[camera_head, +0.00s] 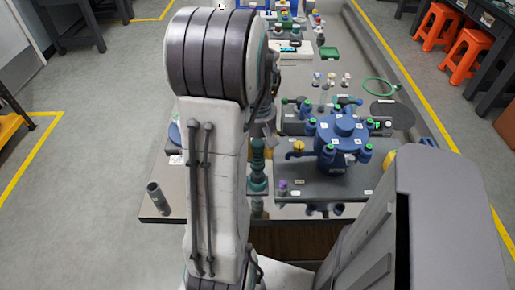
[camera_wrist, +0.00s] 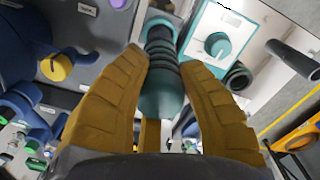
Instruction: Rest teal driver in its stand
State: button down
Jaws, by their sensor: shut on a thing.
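The teal driver (camera_wrist: 161,95) is between the two yellow-brown fingers of my gripper (camera_wrist: 163,58) in the wrist view. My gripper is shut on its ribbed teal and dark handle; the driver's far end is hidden. In the head view a teal ribbed upright piece (camera_head: 258,160) shows just right of my arm, and I take it to be the driver.
A blue vessel with green-capped bolts (camera_head: 343,142) stands on a dark plate to the right. A yellow knob (camera_wrist: 57,67) is left of the fingers. Small parts and a green ring (camera_head: 380,86) lie farther back.

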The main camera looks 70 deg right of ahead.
jog(key=shift+f+b, duration=1.15)
jog(key=shift+f, duration=0.2)
dwell(2.3)
jog(key=c, duration=0.8)
grip_release()
jog(key=shift+c, duration=0.2)
notch_tip(320, 180, up, 9)
jog(key=p, duration=0.7)
jog(key=shift+p, duration=0.3)
